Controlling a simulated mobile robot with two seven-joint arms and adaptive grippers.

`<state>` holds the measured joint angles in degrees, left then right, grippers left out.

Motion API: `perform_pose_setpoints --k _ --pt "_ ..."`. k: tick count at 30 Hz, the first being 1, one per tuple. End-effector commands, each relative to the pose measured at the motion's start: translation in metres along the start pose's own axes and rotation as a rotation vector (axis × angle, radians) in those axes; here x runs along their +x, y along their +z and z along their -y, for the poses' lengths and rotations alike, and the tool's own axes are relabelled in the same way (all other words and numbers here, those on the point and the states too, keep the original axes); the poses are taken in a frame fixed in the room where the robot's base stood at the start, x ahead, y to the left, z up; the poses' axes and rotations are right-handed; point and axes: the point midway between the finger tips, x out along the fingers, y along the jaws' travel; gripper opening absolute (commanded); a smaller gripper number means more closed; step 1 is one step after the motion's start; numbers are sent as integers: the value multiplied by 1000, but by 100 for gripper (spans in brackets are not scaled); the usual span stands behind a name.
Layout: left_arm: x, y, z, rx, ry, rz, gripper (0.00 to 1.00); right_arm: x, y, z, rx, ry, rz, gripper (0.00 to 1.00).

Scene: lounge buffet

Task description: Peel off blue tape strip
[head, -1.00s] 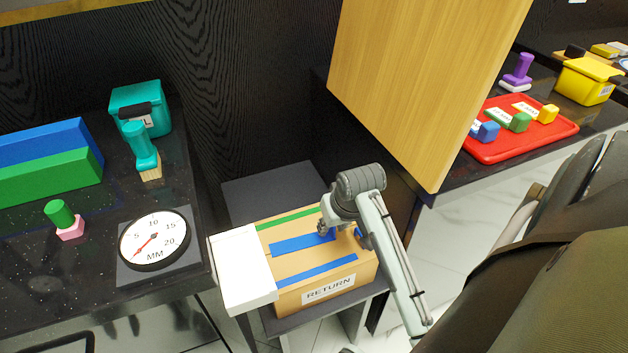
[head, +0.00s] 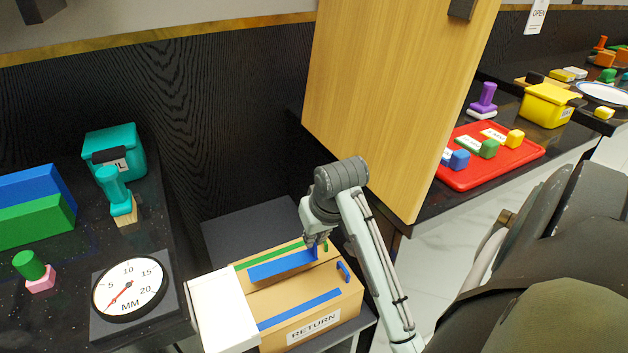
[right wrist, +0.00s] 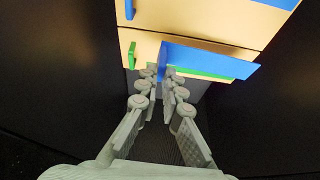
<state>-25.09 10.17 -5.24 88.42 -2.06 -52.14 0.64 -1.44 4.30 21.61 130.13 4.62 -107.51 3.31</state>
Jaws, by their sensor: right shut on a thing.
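A tan box labelled RETURN (head: 352,300) stands low between the counters. My right gripper (head: 316,243) is over its right end, shut on the upright end tab of a blue tape strip (head: 280,266). This strip appears raised a little above the box top, partly covering the green strip (head: 243,265) behind it. In the right wrist view the fingertips (right wrist: 161,74) close around the tab, and the blue strip (right wrist: 210,61) runs to the right over the green strip. A second blue strip (head: 300,309) lies flat along the box's front, with a blue tab (head: 343,271) nearby. My left gripper is out of view.
A white block (head: 222,308) sits at the box's left end. The left counter holds a round MM gauge (head: 130,287) and a teal bin (head: 127,143). A tall wooden panel (head: 385,95) rises behind my right arm. A red tray (head: 500,165) stands beyond it.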

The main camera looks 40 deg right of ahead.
Motion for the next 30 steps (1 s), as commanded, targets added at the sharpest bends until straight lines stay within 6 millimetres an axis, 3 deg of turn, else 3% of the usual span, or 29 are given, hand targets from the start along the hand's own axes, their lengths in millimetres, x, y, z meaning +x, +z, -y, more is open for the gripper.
perform_pose_setpoints --k 7,30 --pt "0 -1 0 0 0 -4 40 -24 -11 -1 -1 1 -2 0" --pt "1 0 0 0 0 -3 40 -46 -21 -1 -3 2 -6 0"
